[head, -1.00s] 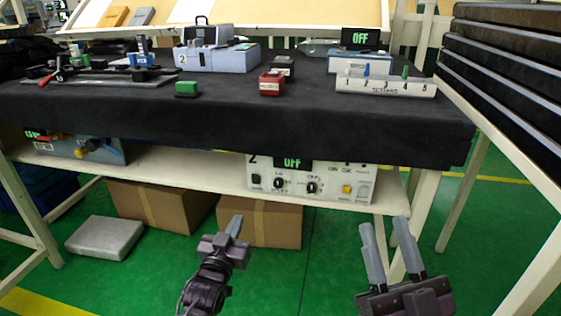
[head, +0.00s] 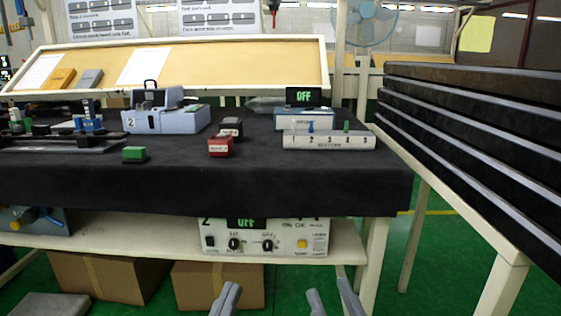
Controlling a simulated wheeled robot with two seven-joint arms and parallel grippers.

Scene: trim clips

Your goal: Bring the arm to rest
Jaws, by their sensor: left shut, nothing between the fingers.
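My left gripper (head: 226,298) shows at the bottom edge of the head view, left of centre. Its fingers are together and nothing shows between them. My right gripper (head: 333,298) is to its right at the bottom edge. Its two fingers are apart and nothing shows between them. Both grippers are in front of the black-covered table (head: 300,185) and lower in the picture than its top. Their wrists and arms are out of the picture.
On the table stand a blue-grey machine (head: 165,121), a green block (head: 134,154), a red block (head: 220,147) and a numbered white box (head: 325,141). A control unit (head: 270,239) reading OFF sits on the shelf below. Dark stacked slabs (head: 480,120) rise at the right. Cardboard boxes (head: 105,278) stand underneath.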

